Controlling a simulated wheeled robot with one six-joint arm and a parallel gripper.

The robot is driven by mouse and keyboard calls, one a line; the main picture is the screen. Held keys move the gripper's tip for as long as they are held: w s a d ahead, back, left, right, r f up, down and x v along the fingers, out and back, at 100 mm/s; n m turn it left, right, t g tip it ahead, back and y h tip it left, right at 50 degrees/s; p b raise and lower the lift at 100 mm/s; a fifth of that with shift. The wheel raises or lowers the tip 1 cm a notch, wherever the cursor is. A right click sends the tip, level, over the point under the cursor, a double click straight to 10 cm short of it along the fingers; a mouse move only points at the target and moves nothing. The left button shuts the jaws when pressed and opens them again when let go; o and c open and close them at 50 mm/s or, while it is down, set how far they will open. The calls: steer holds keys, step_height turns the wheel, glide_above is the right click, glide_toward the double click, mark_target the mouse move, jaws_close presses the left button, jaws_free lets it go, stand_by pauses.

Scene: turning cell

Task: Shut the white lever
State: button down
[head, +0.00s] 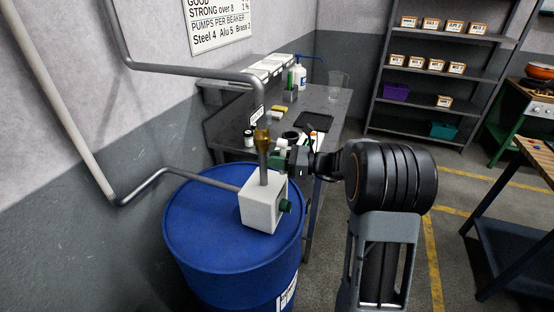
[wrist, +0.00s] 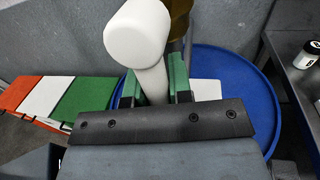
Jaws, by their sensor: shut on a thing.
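The white lever (wrist: 137,35) has a thick rounded end and a narrower stem in the wrist view. My gripper (wrist: 154,85) is shut on its stem, with a green finger pad on each side. In the head view my gripper (head: 283,158) is beside the upright grey pipe, just above the white box (head: 262,212) on the blue drum (head: 188,228). I cannot make out the lever clearly in the head view, where my gripper is in front of that area. A brass-coloured fitting (head: 262,138) sits on the pipe above the box.
A grey pipe (head: 170,172) runs from the wall towards the box. Behind the drum stands a dark bench (head: 322,102) with bottles and a black tray (head: 313,120). A shelf rack (head: 425,108) stands at the back.

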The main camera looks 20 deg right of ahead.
steer(key=shift+f, duration=0.1)
steer(key=w+d+r+n+t+h+b, duration=0.1)
steer(key=w+d+r+n+h+b, duration=0.2)
steer(key=n+b, duration=1.2)
steer(key=shift+w+d+r+n+t+h+b, duration=0.3)
steer(key=shift+w+r+n+h, duration=0.1)
steer(key=shift+w+r, duration=0.55)
steer(key=shift+r, duration=0.15)
steer(key=c, duration=1)
jaws_free()
steer(key=shift+s+a+r, duration=0.1)
steer(key=shift+c, duration=0.2)
